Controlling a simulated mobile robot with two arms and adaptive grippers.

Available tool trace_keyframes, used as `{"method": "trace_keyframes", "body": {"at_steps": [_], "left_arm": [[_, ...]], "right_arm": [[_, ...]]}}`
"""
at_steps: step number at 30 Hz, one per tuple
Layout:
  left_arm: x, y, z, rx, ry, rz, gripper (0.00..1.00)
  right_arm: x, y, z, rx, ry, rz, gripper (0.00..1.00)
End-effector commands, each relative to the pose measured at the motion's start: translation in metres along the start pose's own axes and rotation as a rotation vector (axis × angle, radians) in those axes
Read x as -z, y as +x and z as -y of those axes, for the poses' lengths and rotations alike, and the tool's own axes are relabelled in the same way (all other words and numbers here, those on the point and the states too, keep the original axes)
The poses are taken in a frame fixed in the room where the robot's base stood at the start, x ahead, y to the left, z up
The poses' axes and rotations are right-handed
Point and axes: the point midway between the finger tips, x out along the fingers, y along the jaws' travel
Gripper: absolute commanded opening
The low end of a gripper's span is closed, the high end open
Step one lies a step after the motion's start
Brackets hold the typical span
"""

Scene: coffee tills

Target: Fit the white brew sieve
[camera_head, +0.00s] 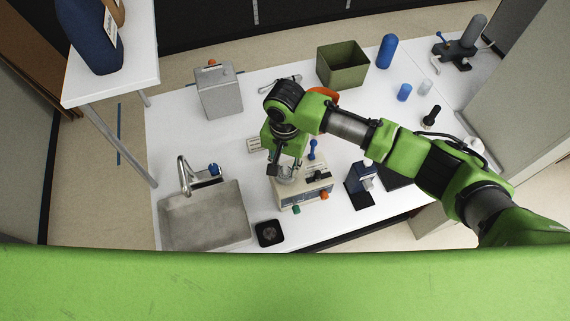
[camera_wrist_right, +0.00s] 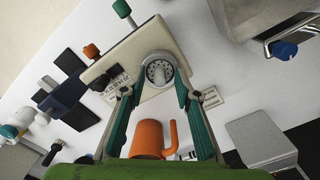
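The white brew sieve (camera_wrist_right: 158,72) is a pale ring with a perforated grey centre in the right wrist view. It sits between the two fingertips of my right gripper (camera_wrist_right: 157,80), which meet its rim from both sides. The beige brewing machine (camera_head: 308,191) is right below. The sieve lies over its top, towards the left end; I cannot tell whether it is fully seated. In the head view my right gripper (camera_head: 286,170) points down at the same spot, and the sieve is a small pale patch there. My left gripper is not in view.
A sink (camera_head: 205,218) with a tap is at the left. A grey metal canister (camera_head: 219,93), an olive bin (camera_head: 342,65) and an orange mug (camera_wrist_right: 147,140) stand behind the machine. A blue and white device (camera_head: 361,178) stands to its right. The counter's left middle is clear.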

Motion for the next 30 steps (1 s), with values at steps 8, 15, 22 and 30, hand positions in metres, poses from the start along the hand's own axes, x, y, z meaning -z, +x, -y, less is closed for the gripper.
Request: {"method": "trace_keyframes", "body": {"at_steps": [8,15,22,30], "left_arm": [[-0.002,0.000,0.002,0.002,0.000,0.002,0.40],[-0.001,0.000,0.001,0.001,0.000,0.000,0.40],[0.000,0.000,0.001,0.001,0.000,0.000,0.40],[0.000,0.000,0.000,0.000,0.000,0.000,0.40]], "right_arm": [[0.000,-0.018,0.001,0.002,-0.001,0.000,0.30],[0.001,-0.070,0.001,0.004,-0.001,-0.002,0.30],[0.001,-0.108,0.001,0.001,-0.001,0.000,0.30],[0.000,-0.120,0.000,0.000,0.000,0.000,0.30]]}}
